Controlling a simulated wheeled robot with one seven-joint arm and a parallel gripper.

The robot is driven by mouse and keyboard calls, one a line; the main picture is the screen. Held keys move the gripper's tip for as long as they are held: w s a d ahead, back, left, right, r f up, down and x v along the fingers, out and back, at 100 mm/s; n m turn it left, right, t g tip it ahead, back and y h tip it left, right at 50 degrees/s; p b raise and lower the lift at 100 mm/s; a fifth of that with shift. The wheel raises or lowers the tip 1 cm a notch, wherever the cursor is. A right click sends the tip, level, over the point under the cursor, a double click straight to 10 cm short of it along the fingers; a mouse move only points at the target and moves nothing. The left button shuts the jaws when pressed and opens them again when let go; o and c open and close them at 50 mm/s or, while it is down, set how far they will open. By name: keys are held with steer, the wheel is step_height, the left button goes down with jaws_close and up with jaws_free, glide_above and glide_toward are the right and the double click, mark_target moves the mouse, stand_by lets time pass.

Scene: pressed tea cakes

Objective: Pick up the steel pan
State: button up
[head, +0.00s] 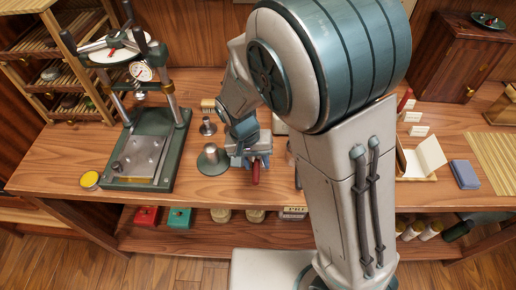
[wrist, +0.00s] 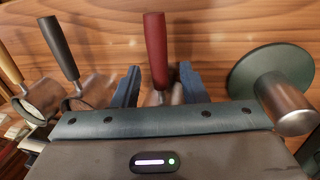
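I cannot tell for sure which thing is the steel pan. In the wrist view, a round, pan-like vessel (wrist: 42,98) with a pale inside and a wooden handle sits at the far left, partly hidden by my gripper body. My gripper (wrist: 157,82) is open, its two blue fingers apart. A red-handled tool (wrist: 156,45) stands between them, with clear gaps at its sides; its metal lower part is partly hidden. In the head view, my gripper (head: 252,160) is low over the worktop near the front edge, and the red handle (head: 256,172) shows below it.
A green disc with a steel cylinder (wrist: 285,95) is close on the right.

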steer(key=shift+d+f, duration=0.15)
steer(key=shift+f, duration=0.6)
jaws_close()
steer(key=shift+r, duration=0.1)
